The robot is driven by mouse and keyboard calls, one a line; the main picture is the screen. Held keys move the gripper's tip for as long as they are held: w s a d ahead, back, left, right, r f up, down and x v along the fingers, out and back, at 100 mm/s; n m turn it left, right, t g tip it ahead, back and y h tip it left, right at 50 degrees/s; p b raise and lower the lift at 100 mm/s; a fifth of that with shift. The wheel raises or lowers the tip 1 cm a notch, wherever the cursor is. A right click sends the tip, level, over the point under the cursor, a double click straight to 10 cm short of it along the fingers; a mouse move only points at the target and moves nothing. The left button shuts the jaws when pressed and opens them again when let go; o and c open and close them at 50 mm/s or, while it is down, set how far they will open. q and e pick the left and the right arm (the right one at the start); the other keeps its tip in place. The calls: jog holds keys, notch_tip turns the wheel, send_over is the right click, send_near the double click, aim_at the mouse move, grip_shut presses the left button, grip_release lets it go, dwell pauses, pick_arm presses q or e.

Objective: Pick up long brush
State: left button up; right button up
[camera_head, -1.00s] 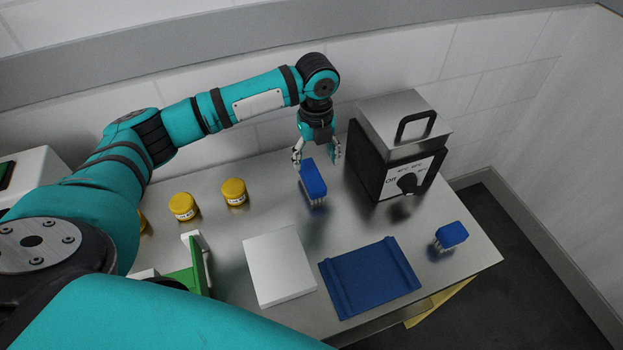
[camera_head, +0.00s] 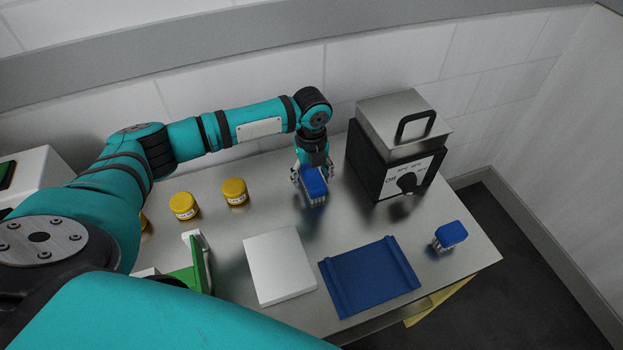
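A shorter blue brush (camera_head: 451,234) stands near the table's right corner. My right gripper is not in view.
The machine (camera_head: 397,145) with a dial and a top handle stands close to the right of my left gripper. Yellow jars (camera_head: 235,192), a white block (camera_head: 280,266), a blue tray (camera_head: 369,277) and a green part (camera_head: 186,276) are also on the table (camera_head: 450,270).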

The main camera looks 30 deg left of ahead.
aim_at(313, 177)
pick_arm(q)
jog(key=c, duration=1)
jog(key=shift+c, duration=0.2)
jog(key=shift+r, duration=0.1)
jog(key=shift+r, duration=0.5)
jog(key=shift+s+d+r, duration=0.2)
jog(key=shift+r, duration=0.4)
jog(key=shift+s+d+r, duration=0.15)
jog(key=shift+d+r, duration=0.05)
jog(key=shift+r, duration=0.4)
jog(key=s+d+r, duration=0.1)
jog(key=s+d, duration=0.9)
jog(key=shift+s+d+r+b, duration=0.25)
jog(key=shift+d+b, duration=0.1)
